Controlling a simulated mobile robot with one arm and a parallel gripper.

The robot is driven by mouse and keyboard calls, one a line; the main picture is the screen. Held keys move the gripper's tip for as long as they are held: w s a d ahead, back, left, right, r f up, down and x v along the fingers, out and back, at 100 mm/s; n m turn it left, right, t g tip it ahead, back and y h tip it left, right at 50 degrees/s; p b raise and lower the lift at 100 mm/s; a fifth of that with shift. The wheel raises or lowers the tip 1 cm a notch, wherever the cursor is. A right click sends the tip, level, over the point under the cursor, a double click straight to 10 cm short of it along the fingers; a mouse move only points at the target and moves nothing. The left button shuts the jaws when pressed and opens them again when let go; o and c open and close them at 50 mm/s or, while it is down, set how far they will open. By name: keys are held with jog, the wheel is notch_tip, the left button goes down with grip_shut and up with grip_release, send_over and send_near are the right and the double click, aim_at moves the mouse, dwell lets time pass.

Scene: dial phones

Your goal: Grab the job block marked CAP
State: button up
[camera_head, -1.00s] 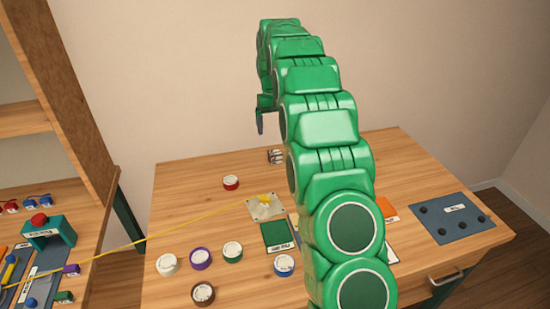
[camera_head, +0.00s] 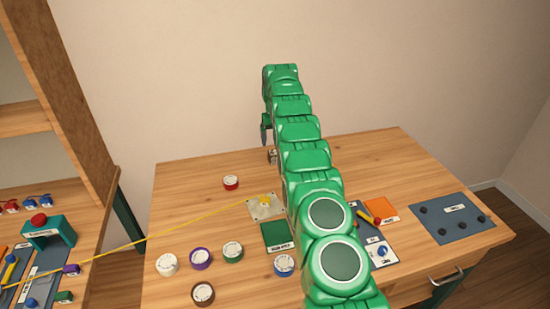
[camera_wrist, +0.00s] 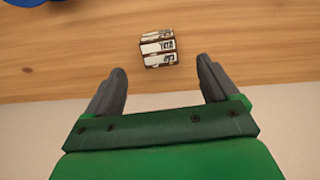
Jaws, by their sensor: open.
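The job block (camera_wrist: 158,48) is a small dark block with white labels, and one label seems to read CAP. In the wrist view it sits on the wooden table, just beyond the gap between my fingertips. My gripper (camera_wrist: 161,72) is open and empty, with one finger on each side of that gap and neither touching the block. In the head view the block (camera_head: 271,157) shows at the back of the table, partly hidden by my arm. My gripper (camera_head: 265,132) hangs just above it there.
A blue-grey board (camera_head: 452,218) lies at right. The back left of the table is clear.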

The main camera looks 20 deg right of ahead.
aim_at(275, 152)
jog(key=shift+w+f, duration=0.15)
jog(key=shift+f, duration=2)
jog(key=shift+w+f, duration=0.15)
jog(key=shift+f, duration=1.95)
jog(key=shift+c, duration=0.3)
jog(key=c, duration=1)
jog(key=shift+r, duration=0.15)
